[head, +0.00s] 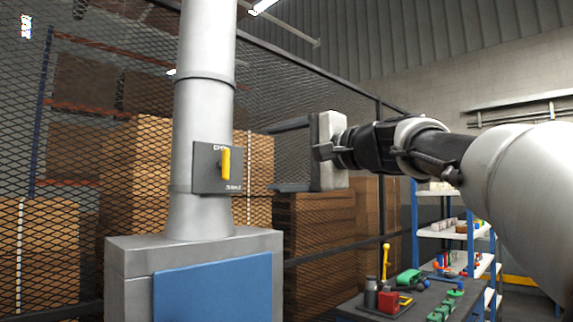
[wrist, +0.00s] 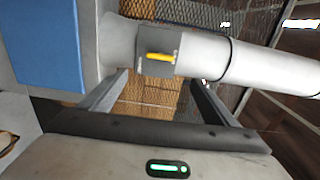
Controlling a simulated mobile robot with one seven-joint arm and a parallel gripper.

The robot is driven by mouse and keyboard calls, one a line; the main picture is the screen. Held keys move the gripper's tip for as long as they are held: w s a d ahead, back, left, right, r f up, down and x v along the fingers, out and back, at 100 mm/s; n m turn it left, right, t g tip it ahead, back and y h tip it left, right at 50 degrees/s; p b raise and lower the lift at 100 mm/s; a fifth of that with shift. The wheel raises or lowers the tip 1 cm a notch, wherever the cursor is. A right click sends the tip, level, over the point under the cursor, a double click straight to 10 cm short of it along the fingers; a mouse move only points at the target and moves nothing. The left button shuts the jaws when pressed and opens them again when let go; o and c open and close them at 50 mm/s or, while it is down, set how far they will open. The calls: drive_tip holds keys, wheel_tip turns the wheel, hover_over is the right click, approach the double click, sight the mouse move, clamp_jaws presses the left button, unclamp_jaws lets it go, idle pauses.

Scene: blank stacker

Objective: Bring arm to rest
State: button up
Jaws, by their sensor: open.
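My gripper (head: 270,157) is raised and points left in the head view. Its two fingers are spread apart with nothing between them. In the wrist view the spread fingers (wrist: 162,82) also frame an empty gap. The gripper is to the right of a yellow handle (head: 226,163) on a dark grey plate (head: 205,180), with a visible gap between them. The plate is fixed to a thick pale column. The handle stands upright in the head view and also shows in the wrist view (wrist: 161,57).
The column (head: 205,110) rises from a grey cabinet (head: 128,285) with a blue panel (head: 215,290). A mesh fence (head: 90,110) with cartons behind it stands at the back. A dark bench (head: 420,300) with tools and a shelf rack (head: 440,233) are at lower right.

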drive_tip(key=shift+s+d, duration=0.2)
idle(0.4)
drive_tip(key=s+d+f+n+g+h, duration=0.1)
drive_tip(key=s+d+f+h, duration=0.1)
drive_tip(key=f, duration=0.6)
drive_tip(key=s+d+f+g+h, duration=0.1)
drive_tip(key=s+d+f+h, duration=0.15)
drive_tip(key=f, duration=0.65)
drive_tip(key=s+d+f+n+g+h, duration=0.1)
drive_tip(key=s+f+g+h, duration=0.15)
drive_tip(key=f, duration=0.55)
drive_tip(key=s+d+f+n+g+h, duration=0.1)
drive_tip(key=s+d+f+n+h, duration=0.2)
drive_tip(key=s+d+f, duration=0.5)
drive_tip(key=s+d+f+n+g+h, duration=0.1)
drive_tip(key=s+d+f+n+h, duration=0.25)
drive_tip(key=s+f, duration=0.8)
wheel_tip(320, 180, up, 18)
drive_tip(key=s+d+p, duration=0.1)
drive_tip(key=p, duration=1.7)
drive_tip(key=shift+s+d+r+p, duration=0.15)
drive_tip(key=shift+s+d+p, duration=0.2)
drive_tip(key=shift+p, duration=0.05)
